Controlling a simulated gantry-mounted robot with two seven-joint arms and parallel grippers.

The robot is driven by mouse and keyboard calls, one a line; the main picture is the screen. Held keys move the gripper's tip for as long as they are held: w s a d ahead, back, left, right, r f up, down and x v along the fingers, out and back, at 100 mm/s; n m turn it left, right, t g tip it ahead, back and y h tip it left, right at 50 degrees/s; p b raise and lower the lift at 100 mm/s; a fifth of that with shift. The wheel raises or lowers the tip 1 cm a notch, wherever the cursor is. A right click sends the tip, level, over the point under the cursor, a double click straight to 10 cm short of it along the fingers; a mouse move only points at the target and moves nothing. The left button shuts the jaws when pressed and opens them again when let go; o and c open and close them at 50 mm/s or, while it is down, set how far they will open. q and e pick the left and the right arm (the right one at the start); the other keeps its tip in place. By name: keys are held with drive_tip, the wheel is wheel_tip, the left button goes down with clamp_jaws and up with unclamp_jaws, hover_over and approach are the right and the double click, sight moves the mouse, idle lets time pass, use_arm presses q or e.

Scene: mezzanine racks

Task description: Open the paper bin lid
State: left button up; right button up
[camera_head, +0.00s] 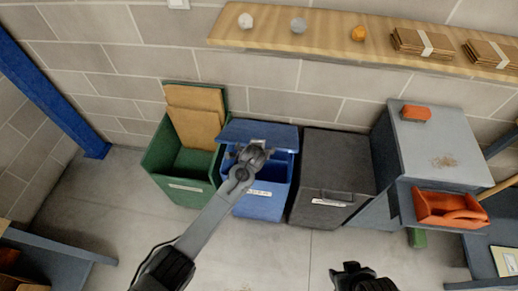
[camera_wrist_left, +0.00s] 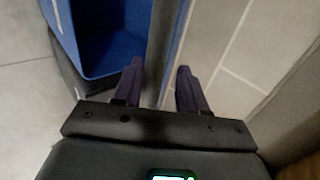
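The blue bin (camera_head: 262,203) stands between a green bin and a dark grey bin. Its front label is too small to read, so I cannot confirm which bin is for paper. Its blue lid (camera_head: 258,130) is raised at the back, and the blue interior (camera_wrist_left: 112,35) shows in the left wrist view. My left gripper (camera_head: 250,154) is over the bin's opening, in front of the lid. In the left wrist view its fingers (camera_wrist_left: 160,88) are apart, with a grey-blue strip running between them; contact is unclear. My right gripper (camera_head: 352,268) is low in the head view, its fingers unclear.
The green bin (camera_head: 163,158) is open with cardboard in it. The dark grey bin (camera_head: 330,165) is closed. A grey cabinet (camera_head: 430,145) with a red tray (camera_head: 447,209) stands right. A wooden shelf (camera_head: 325,32) runs above. Floor in front is clear.

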use_arm(q)
drive_tip(key=shift+s+r, duration=0.25)
drive_tip(key=shift+r, duration=0.15)
drive_tip(key=p+v, duration=0.2)
drive_tip(key=v, duration=0.8)
drive_tip(key=shift+p, duration=0.4)
drive_tip(key=shift+a+f, duration=0.1)
